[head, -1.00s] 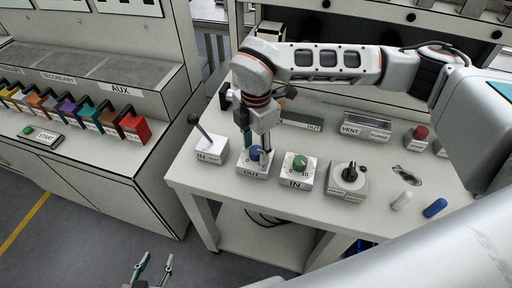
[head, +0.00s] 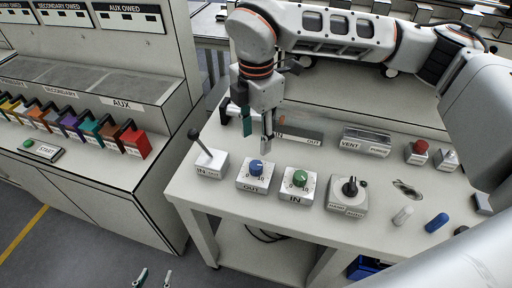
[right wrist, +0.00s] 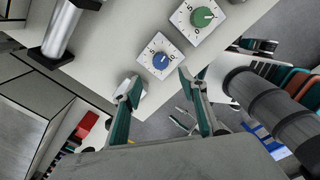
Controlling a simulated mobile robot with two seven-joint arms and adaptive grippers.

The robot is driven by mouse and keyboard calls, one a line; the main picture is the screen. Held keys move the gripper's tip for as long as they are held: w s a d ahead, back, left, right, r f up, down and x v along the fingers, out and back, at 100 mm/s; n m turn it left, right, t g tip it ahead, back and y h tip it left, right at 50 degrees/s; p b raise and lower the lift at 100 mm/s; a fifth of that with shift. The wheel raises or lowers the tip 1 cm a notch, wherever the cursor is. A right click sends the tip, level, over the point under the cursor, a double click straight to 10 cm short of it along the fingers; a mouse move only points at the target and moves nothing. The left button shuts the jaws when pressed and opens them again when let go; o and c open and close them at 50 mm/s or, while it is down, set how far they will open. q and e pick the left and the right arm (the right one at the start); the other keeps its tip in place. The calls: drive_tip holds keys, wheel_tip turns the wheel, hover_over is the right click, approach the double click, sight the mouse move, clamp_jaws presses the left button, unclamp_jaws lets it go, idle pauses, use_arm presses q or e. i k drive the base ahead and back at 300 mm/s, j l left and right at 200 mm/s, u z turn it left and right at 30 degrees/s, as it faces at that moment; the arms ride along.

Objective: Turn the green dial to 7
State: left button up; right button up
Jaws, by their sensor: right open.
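The green dial (head: 300,177) sits on a white block marked IN on the table; it also shows in the right wrist view (right wrist: 203,16) at the top. Its exact reading is too small to tell. The blue dial (head: 257,167) on the block marked OUT is just left of it, and in the right wrist view (right wrist: 161,61) it lies just beyond the fingertips. My right gripper (head: 257,136) is open and empty, raised above and behind the blue dial, apart from both dials. My left gripper (head: 154,278) is open and empty at the bottom edge, away from the table.
A lever block (head: 211,162) stands left of the dials and a black rotary switch (head: 349,189) right of them. White (head: 403,215) and blue (head: 437,222) cylinders lie further right.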

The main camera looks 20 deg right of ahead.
sight(300, 177)
drive_tip(key=k, duration=1)
